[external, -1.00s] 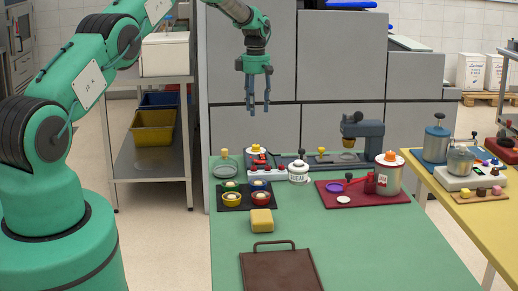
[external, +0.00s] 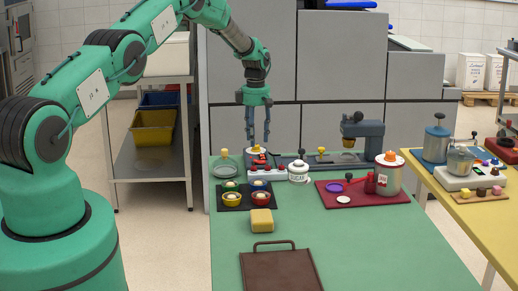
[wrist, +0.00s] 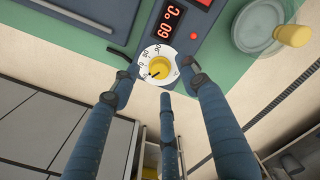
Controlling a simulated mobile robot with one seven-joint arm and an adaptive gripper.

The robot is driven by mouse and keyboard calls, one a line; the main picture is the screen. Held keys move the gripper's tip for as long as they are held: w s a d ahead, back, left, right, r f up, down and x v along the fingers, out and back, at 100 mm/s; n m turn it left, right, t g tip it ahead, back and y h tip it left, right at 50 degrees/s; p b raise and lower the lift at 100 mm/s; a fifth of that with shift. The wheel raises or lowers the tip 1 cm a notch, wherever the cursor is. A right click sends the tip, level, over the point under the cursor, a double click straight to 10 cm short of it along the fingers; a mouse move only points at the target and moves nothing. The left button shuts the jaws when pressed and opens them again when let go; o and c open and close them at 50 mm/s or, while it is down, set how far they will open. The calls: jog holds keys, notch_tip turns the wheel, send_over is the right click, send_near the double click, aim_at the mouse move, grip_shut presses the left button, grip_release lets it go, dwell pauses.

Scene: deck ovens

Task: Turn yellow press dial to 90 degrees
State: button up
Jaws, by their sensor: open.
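The yellow dial (wrist: 158,68) sits on a white numbered disc at the end of a blue-grey unit in the wrist view. A dark mark on the dial points to the lower left; the small numbers are hard to read. A red display (wrist: 169,20) on the unit reads 60 °C. My gripper (wrist: 156,78) is open and empty, its fingertips around the edge of the disc on the near side. In the external view, my gripper (external: 258,138) points down just above the dial (external: 256,150), its fingers partly in front of it. Contact cannot be told.
A glass dish with a yellow knob (wrist: 293,34) lies right of the unit. In the external view, a white sugar pot (external: 299,173) stands at its right, and a dark tray of several colored cups (external: 224,207) lies in front. Grey panels (external: 343,125) rise behind.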

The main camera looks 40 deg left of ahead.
aim_at(256, 148)
jog(key=shift+f, duration=1.25)
grip_shut()
